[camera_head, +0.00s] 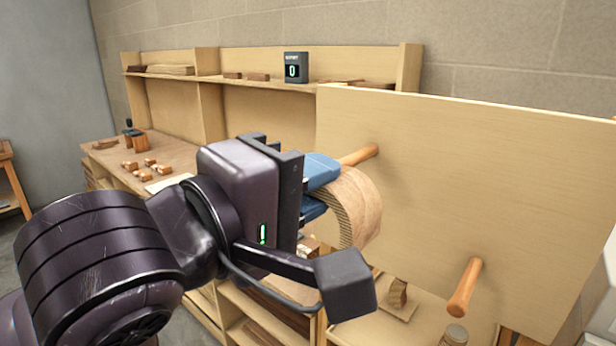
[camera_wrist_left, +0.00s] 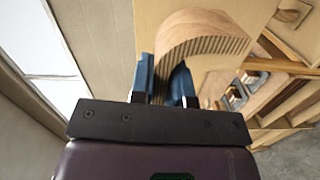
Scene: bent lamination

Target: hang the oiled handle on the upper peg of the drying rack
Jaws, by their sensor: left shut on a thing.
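The handle (camera_head: 360,205) is a bent, layered strip of pale wood; its curve also fills the top of the left wrist view (camera_wrist_left: 205,32). My left gripper (camera_head: 318,185) is shut on one end of it with blue fingers. The drying rack (camera_head: 480,170) is a pale upright board with two wooden pegs. The upper peg (camera_head: 361,155) shows just above the handle's curve, its near end beside the blue fingers. I cannot tell whether the handle touches it or is around it. The lower peg (camera_head: 464,287) is bare. My right gripper is out of view.
Behind stands a wooden bench with shelves (camera_head: 220,60) and a small dark display (camera_head: 296,67) reading 0. Several small blocks (camera_head: 140,165) lie on the bench. Below the rack are a curved wood piece (camera_head: 398,292) and a jar (camera_head: 455,334).

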